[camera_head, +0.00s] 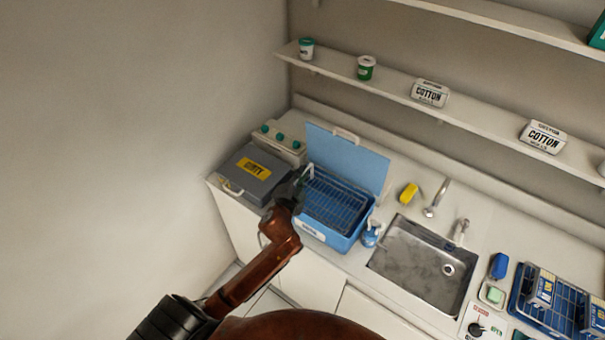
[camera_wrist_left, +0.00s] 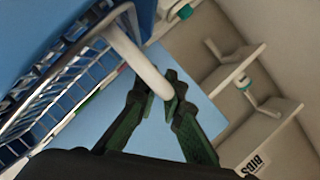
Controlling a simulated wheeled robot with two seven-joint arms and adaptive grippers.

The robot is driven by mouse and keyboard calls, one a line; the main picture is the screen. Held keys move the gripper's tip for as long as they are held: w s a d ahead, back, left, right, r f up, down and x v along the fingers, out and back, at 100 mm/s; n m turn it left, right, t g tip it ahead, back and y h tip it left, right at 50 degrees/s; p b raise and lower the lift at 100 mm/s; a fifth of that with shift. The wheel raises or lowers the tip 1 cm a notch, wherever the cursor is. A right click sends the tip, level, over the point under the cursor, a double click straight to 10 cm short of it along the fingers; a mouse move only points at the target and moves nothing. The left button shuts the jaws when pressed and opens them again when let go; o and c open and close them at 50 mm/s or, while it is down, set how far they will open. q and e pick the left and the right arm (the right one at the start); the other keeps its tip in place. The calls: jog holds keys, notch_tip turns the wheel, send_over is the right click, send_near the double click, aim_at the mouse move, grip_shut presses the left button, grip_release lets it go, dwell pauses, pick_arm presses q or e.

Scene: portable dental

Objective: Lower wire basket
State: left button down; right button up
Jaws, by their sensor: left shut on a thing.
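The wire basket (camera_head: 336,204) sits in the open blue tub (camera_head: 323,236) on the counter, and its metal wires also show in the left wrist view (camera_wrist_left: 75,82). A pale, thick handle (camera_wrist_left: 143,64) runs from the basket's side to my fingers. My left gripper (camera_head: 300,183) is at the tub's left side, and in the wrist view its dark green fingers (camera_wrist_left: 162,108) are closed around the end of this handle. How deep the basket sits is hard to tell. My right gripper is not seen.
The tub's blue lid (camera_head: 350,158) stands open behind it. A grey case (camera_head: 252,174) stands close on the left. A shelf (camera_head: 480,128) runs above.

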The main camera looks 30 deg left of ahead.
pick_arm(q)
notch_tip(320, 180, down, 4)
jog(key=shift+f+b, duration=0.2)
jog(key=shift+b, duration=0.75)
jog(key=shift+r, duration=0.1)
jog(key=c, duration=2)
grip_release()
jog(key=shift+r, duration=0.15)
jog(key=shift+c, duration=0.2)
jog(key=v, duration=1.2)
jog(key=shift+a, duration=0.1)
